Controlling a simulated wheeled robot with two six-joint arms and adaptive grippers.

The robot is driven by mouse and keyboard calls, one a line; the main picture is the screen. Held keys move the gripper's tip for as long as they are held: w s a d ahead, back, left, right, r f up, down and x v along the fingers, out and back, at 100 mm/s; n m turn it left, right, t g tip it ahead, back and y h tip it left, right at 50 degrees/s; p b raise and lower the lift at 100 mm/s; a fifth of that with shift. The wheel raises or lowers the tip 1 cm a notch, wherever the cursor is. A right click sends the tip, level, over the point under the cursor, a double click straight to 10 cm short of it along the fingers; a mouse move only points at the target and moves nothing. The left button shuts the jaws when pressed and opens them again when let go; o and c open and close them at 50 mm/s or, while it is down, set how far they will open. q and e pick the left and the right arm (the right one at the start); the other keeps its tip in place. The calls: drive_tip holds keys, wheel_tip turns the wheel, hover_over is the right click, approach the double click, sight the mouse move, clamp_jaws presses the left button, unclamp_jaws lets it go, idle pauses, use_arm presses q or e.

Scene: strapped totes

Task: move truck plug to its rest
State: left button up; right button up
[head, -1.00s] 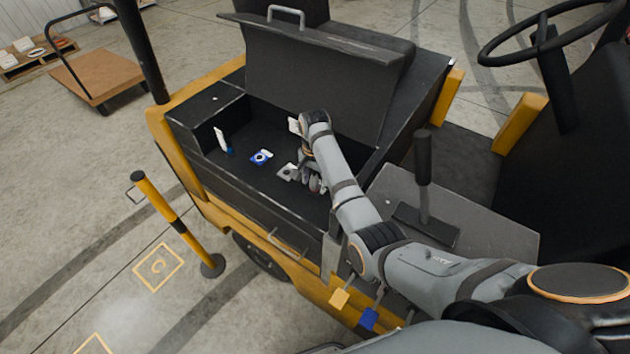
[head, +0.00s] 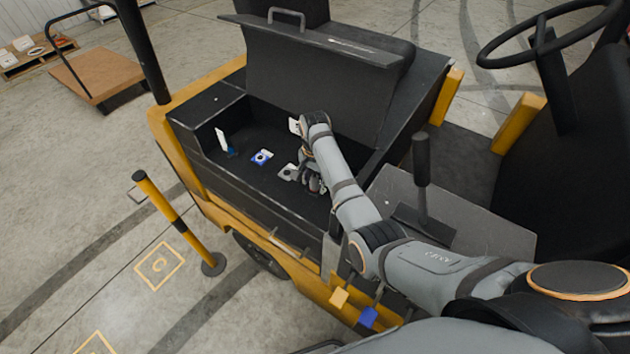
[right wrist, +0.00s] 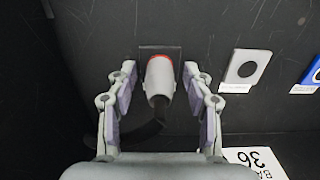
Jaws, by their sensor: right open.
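The truck plug (right wrist: 159,78) is light grey with a red ring at its front. In the right wrist view it sits at a dark square socket plate, and a black cable bends down and left from its back. My right gripper (right wrist: 158,88) is open, with one finger on each side of the plug and a gap on both sides. In the head view my right gripper (head: 314,183) is inside the open truck box, and the plug is not clearly visible there. A grey plate with a dark round hole (right wrist: 246,68) is right of the plug. My left gripper is out of view.
A blue plate (head: 262,157) lies left of the grey one in the head view. The box's raised lid (head: 320,85) stands behind my right arm. Box walls (head: 195,150) enclose the space.

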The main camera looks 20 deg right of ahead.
drive_tip(key=shift+p, duration=0.3)
drive_tip(key=shift+c, duration=0.3)
clamp_jaws()
drive_tip(key=shift+r, duration=0.15)
drive_tip(key=shift+w+r+p, duration=0.1)
drive_tip(key=shift+r+p, duration=0.65)
drive_tip(key=shift+r, duration=2.15)
drive_tip(key=shift+r, duration=3)
